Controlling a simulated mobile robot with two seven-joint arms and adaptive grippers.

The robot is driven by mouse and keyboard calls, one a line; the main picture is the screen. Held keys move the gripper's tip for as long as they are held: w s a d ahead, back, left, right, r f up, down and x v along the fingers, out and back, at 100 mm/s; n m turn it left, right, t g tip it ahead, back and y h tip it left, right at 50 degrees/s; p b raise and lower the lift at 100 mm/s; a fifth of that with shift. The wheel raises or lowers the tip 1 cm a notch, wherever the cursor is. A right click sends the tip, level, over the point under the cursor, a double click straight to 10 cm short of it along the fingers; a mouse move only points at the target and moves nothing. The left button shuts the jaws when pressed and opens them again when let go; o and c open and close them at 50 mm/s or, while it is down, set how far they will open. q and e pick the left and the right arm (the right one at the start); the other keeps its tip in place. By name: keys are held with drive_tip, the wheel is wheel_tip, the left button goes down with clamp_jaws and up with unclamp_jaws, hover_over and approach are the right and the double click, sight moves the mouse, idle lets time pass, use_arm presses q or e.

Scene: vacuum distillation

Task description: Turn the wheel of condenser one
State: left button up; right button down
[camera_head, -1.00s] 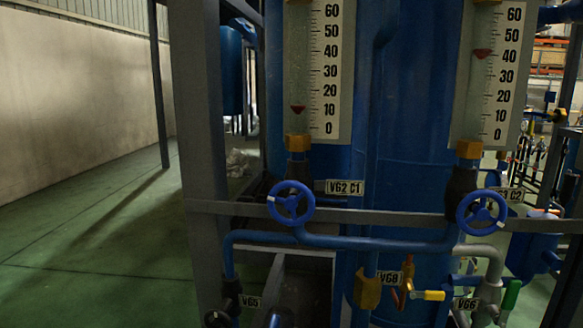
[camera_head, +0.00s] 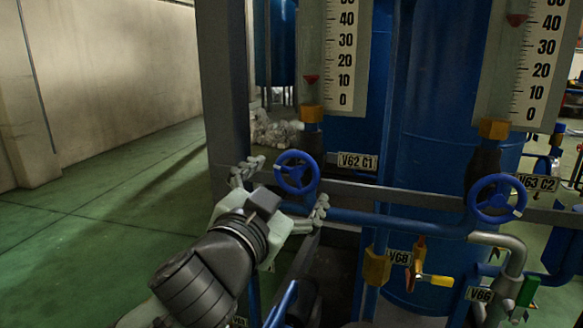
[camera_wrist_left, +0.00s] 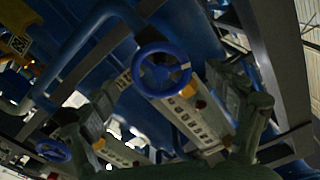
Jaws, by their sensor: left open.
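The blue wheel of condenser one (camera_head: 296,172) sits beside the tag V62 C1 (camera_head: 357,162), under the left flow gauge. My left gripper (camera_head: 290,181) comes up from below, open, one finger left of the wheel and the other at its lower right. In the left wrist view, the wheel (camera_wrist_left: 161,69) shows whole, ahead of the open fingers. No contact with the wheel is clear. My right gripper is not in view.
A second blue wheel (camera_head: 497,198) by the tag V63 C2 (camera_head: 537,183) is to the right. A grey crossbar (camera_head: 400,197) runs behind the wheels. A yellow-handled valve (camera_head: 435,280) is lower right. Open green floor (camera_head: 90,240) lies left.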

sight(296, 175)
use_arm(q)
drive_tip(key=x, duration=0.6)
drive_tip(key=shift+w+p, duration=0.15)
drive_tip(key=shift+p, duration=0.15)
drive_tip(key=shift+w+d, duration=0.15)
drive_tip(key=shift+w, duration=0.35)
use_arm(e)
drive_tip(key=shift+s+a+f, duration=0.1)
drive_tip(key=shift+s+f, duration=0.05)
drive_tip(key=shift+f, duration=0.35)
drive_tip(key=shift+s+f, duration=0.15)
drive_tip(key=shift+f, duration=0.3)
use_arm(q)
drive_tip(key=c, duration=1.3)
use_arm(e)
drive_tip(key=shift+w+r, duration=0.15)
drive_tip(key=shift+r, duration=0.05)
use_arm(q)
drive_tip(key=shift+c, duration=0.3)
